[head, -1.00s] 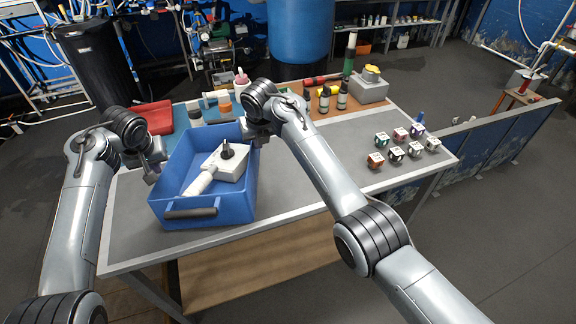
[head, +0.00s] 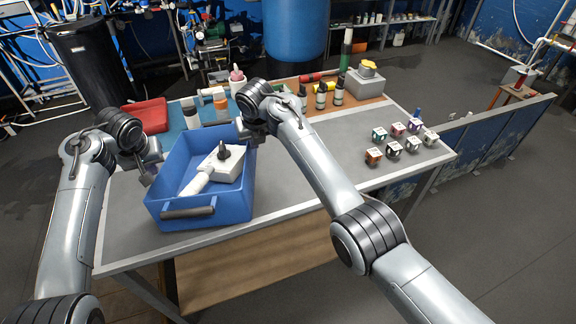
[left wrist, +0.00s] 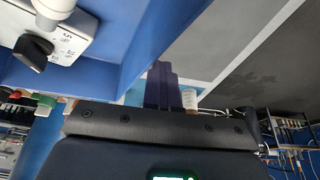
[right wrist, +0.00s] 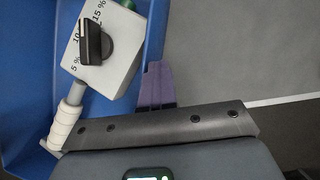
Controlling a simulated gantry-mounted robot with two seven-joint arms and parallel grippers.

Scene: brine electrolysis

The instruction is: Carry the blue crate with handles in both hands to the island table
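The blue crate (head: 222,205) is upright at the left end of the grey table, with a dark bar handle on its near side. A white device with a black knob (head: 223,163) lies inside it. My left gripper (head: 148,176) is at the crate's left wall. My right gripper (head: 251,135) is at its right wall, toward the far corner. In the left wrist view the purple fingers (left wrist: 163,84) are together against the outside of the wall. In the right wrist view the fingers (right wrist: 155,86) look the same. I cannot tell whether the crate's bottom touches the table.
The grey table (head: 310,185) holds several bottles (head: 321,96) at the back, a red tray (head: 150,115) at the far left and small labelled blocks (head: 393,149) at the right. A blue low panel (head: 470,145) stands right of the table. Floor is free at the lower right.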

